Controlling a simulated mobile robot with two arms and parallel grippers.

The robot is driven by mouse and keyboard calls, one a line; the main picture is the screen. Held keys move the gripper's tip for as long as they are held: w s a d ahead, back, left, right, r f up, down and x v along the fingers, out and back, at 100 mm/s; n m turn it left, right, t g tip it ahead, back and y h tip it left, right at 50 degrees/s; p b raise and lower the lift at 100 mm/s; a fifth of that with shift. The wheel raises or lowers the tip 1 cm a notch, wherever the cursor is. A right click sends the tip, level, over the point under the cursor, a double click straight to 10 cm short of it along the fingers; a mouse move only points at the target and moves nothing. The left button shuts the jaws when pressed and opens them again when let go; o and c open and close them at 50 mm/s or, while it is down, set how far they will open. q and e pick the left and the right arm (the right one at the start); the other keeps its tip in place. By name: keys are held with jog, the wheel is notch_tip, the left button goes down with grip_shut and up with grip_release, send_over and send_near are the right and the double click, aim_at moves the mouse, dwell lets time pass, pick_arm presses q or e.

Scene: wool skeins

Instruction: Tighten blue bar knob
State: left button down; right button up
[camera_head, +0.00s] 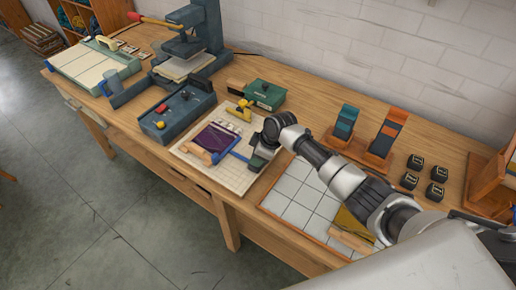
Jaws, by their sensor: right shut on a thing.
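A white gridded board (232,181) lies on the bench and carries a purple piece (213,138) and a short wooden roller (197,152). A thin blue bar (231,154) runs along the right side of the purple piece. Its right end meets my right gripper (258,160). That gripper points down at the board's right edge and is shut at the bar's end, where the knob is covered by the fingers. A yellow clamp-like piece (244,109) sits at the board's back. My left gripper is not in view.
A blue box with knobs (177,113) stands left of the board, and a green box (265,94) behind it. A tiled tray (301,203) lies to the right, below my right arm. Wooden stands (380,142) and several black blocks (437,173) stand further right.

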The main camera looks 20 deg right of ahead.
jog(key=m+p, duration=0.1)
jog(key=m, duration=0.1)
jog(key=m+t+h+p, duration=0.1)
jog(key=p, duration=0.1)
jog(key=shift+a+r+m, duration=0.1)
jog(key=shift+r+m, duration=0.25)
jog(key=shift+m, duration=0.05)
jog(key=m+h+p, duration=0.1)
jog(key=m+p, duration=0.2)
jog(key=shift+m+t, duration=0.3)
jog(key=shift+t, duration=0.1)
jog(key=shift+a+f+m+h+p, duration=0.15)
jog(key=shift+m+h+p, duration=0.4)
jog(key=shift+m, duration=0.65)
jog(key=shift+m+h+p, duration=0.5)
jog(key=shift+m+h, duration=0.05)
jog(key=shift+m, duration=0.75)
jog(key=shift+f, duration=0.1)
jog(key=o, duration=0.9)
jog(key=shift+s, duration=0.1)
